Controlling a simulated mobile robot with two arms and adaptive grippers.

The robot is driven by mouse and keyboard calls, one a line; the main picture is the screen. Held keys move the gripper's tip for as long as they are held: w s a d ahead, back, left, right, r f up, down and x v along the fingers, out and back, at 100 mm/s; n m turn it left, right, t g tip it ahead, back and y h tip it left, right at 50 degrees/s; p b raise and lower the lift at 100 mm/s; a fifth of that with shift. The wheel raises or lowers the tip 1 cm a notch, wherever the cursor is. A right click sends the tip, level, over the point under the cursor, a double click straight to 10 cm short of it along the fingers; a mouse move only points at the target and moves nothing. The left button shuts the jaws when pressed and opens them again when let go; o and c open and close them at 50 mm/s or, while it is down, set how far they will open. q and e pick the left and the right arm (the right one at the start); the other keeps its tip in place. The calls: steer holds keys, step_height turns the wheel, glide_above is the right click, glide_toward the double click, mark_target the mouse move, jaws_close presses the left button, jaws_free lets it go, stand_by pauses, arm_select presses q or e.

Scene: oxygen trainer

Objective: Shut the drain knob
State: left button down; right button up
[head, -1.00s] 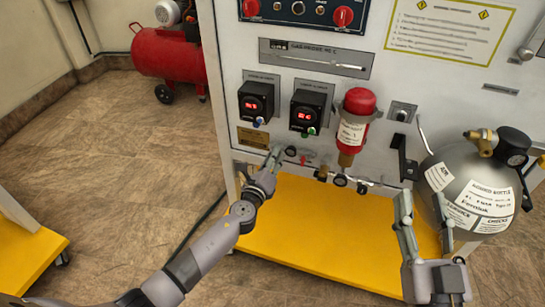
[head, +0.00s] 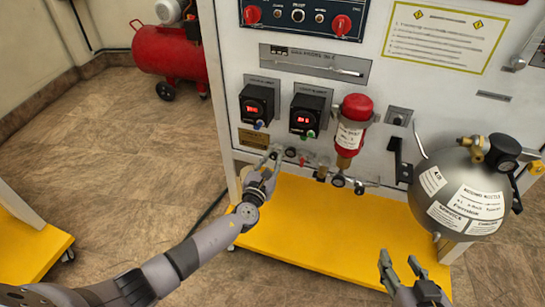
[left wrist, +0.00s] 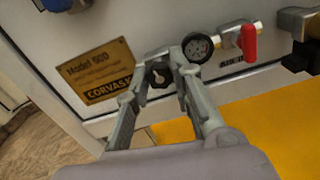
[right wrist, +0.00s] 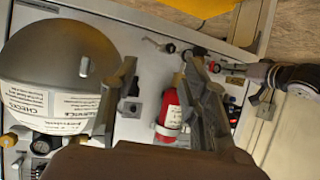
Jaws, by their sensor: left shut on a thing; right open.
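A small black knob (left wrist: 158,76), which I take for the drain knob, sits on the white panel beside a round pressure gauge (left wrist: 196,47) in the left wrist view. My left gripper (head: 270,157) is at the low left of the panel, with its fingers closed around the knob. In the head view the fingers largely hide the knob. A light mark shows on the knob's face. My right gripper (head: 399,262) is open and empty, in front of the yellow base and below the silver cylinder.
A red-handled valve (left wrist: 248,42) is right of the gauge. A red bottle (head: 353,125) and a silver cylinder (head: 465,195) stand further right. Two black display units (head: 257,104) are above. The yellow base (head: 300,235) juts out below. A red compressor (head: 165,55) stands back left.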

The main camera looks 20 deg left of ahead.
arm_select(q)
steer(key=shift+f+m, duration=0.15)
steer(key=shift+m, duration=0.65)
arm_select(e)
steer(key=shift+s+d+f+g+h, duration=0.15)
steer(key=shift+s+d+f+g, duration=0.1)
steer(key=shift+s+f+g, duration=0.3)
steer(key=shift+s+d+f+g+h, duration=0.2)
steer(key=shift+s+f+g, duration=0.2)
steer(key=shift+f, duration=0.25)
arm_select(q)
steer(key=c, duration=1.4)
jaws_free()
steer(key=s, duration=1.2)
steer(key=shift+a, duration=0.25)
